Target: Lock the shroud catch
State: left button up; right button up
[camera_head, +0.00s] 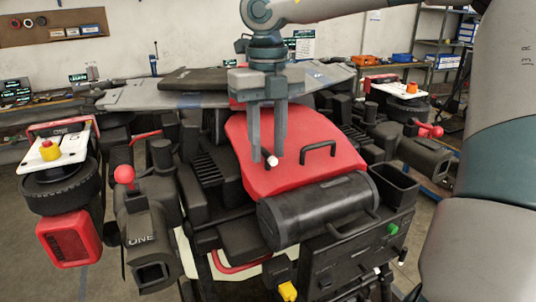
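The red shroud (300,175) lies over the middle of the drone's body, with a black handle (319,148) on its right part. A small white-tipped piece (273,161) shows at the fingertips and may be the catch; its lock position cannot be made out. My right gripper (268,158) points down over the shroud's left part. Its two fingers are apart, with nothing clearly held between them. The tips are close to the white-tipped piece; I cannot tell whether they touch it. My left gripper is not in view.
A black cylinder (318,210) lies along the shroud's front edge. Red ball knobs (124,174) stand at left and right (437,132). My arm fills the right side. Benches and shelves stand behind.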

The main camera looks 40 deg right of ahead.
grip_shut()
jog(key=n, duration=0.7)
jog(key=shift+n, duration=1.6)
